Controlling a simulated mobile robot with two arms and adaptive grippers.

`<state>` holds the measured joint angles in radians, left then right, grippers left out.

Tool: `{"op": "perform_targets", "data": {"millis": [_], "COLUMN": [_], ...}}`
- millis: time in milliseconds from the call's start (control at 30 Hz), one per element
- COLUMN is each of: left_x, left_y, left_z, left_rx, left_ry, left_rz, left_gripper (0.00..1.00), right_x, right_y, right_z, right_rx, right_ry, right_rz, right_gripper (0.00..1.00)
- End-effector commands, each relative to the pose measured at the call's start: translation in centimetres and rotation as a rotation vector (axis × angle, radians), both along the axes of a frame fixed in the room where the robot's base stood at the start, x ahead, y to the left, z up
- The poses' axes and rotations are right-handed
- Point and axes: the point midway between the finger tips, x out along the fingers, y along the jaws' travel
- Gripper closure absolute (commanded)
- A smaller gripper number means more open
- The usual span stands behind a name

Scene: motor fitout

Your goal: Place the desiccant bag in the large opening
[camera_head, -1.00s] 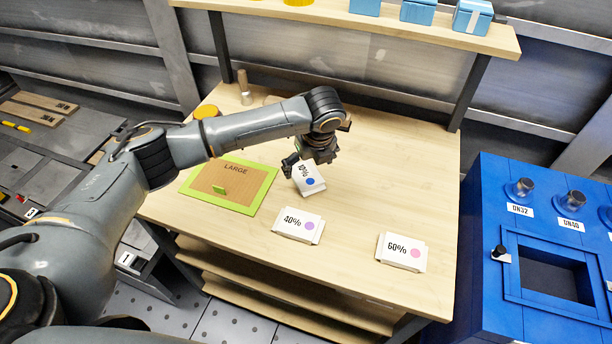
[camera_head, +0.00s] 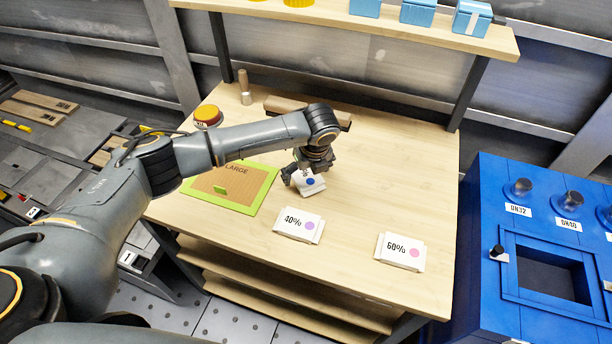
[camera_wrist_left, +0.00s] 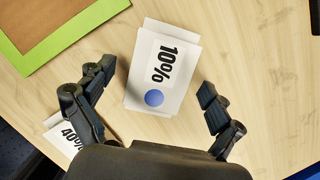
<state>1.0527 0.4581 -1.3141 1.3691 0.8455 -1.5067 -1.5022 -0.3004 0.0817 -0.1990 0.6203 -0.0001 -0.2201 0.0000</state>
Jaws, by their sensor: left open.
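A white packet marked 10% with a blue dot (camera_head: 311,185) lies on the table, partly hidden by my left gripper (camera_head: 304,176). In the left wrist view the 10% packet (camera_wrist_left: 160,92) lies between the two spread fingers of my left gripper (camera_wrist_left: 157,78), with gaps on both sides. The gripper is open and above the packet. A panel marked LARGE with a green border (camera_head: 255,195) and a small green handle lies left of it. Which thing is the large opening is not clear. My right gripper is not in view.
White packets marked 40% (camera_head: 297,224) and 60% (camera_head: 401,251) lie nearer the front. A blue cabinet (camera_head: 490,290) with a square opening stands right. The table's right side is clear.

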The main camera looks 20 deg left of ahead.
Motion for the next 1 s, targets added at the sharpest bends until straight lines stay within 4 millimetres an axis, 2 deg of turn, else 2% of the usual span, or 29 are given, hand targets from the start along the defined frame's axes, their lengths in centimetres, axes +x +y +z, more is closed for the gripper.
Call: {"op": "perform_targets", "data": {"millis": [400,700,733,767,1000], "left_x": [0.01,-0.01,0.01,0.01,0.01], "left_y": [0.00,0.01,0.00,0.01,0.03], "left_z": [-0.16,-0.18,-0.13,-0.14,-0.14], "left_rx": [0.000,0.000,0.000,0.000,0.001], "left_ry": [0.000,0.000,0.000,0.000,-0.001], "left_rz": [0.000,0.000,0.000,0.000,0.000], "left_gripper": [0.10,0.71,0.71,0.77,0.77], "right_x": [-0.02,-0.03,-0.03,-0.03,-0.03], "right_y": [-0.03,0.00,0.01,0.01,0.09], "right_z": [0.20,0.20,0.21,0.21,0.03], "right_rx": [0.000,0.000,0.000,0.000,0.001], "right_ry": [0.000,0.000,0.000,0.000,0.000], "right_rz": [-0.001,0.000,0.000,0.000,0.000], "right_gripper": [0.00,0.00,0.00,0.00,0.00]}}
